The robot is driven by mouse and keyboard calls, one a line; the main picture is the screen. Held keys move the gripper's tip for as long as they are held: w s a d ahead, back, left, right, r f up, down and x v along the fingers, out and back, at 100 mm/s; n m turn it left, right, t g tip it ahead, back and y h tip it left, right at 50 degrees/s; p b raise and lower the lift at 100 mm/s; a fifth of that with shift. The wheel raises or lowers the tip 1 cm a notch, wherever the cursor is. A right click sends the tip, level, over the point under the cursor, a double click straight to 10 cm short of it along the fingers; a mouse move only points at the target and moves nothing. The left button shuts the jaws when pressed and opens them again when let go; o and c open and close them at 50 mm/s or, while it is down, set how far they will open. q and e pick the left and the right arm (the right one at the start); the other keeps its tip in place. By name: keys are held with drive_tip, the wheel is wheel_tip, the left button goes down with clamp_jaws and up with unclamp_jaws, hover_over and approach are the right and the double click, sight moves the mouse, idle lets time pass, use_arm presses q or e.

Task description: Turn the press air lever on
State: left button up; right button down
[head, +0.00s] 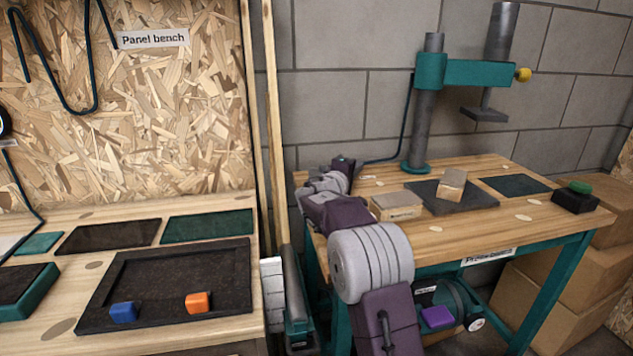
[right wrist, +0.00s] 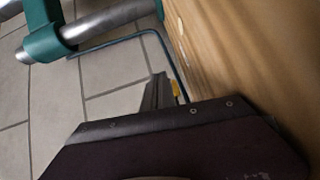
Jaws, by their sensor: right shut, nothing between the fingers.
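The press (head: 430,75) stands at the back of the press bench (head: 440,240), with a dark air hose running down its left side to the bench's back left corner. My right arm reaches to that corner, and my right gripper (head: 343,162) is there, partly hidden by my own wrist in the head view. In the right wrist view the gripper (right wrist: 160,92) is shut and empty. The lever's body is hidden. My left gripper is out of view.
A wooden block (head: 397,206), a dark plate (head: 475,198) with another block, and a black box (head: 576,200) with a green top are on the press bench. The panel bench (head: 180,335) with a black tray (head: 240,265) is at left. Cardboard boxes (head: 600,250) stand at right.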

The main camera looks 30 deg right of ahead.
idle(0.3)
wheel_tip(320, 180, up, 4)
drive_tip(key=shift+f+p, duration=0.1)
drive_tip(key=shift+p, duration=1.05)
drive_tip(key=s+d+r, duration=0.4)
drive_tip(key=s+r, duration=0.3)
drive_tip(key=s, duration=0.3)
drive_tip(key=shift+s+d, duration=0.25)
drive_tip(key=shift+s, duration=0.15)
drive_tip(key=shift+r, duration=0.1)
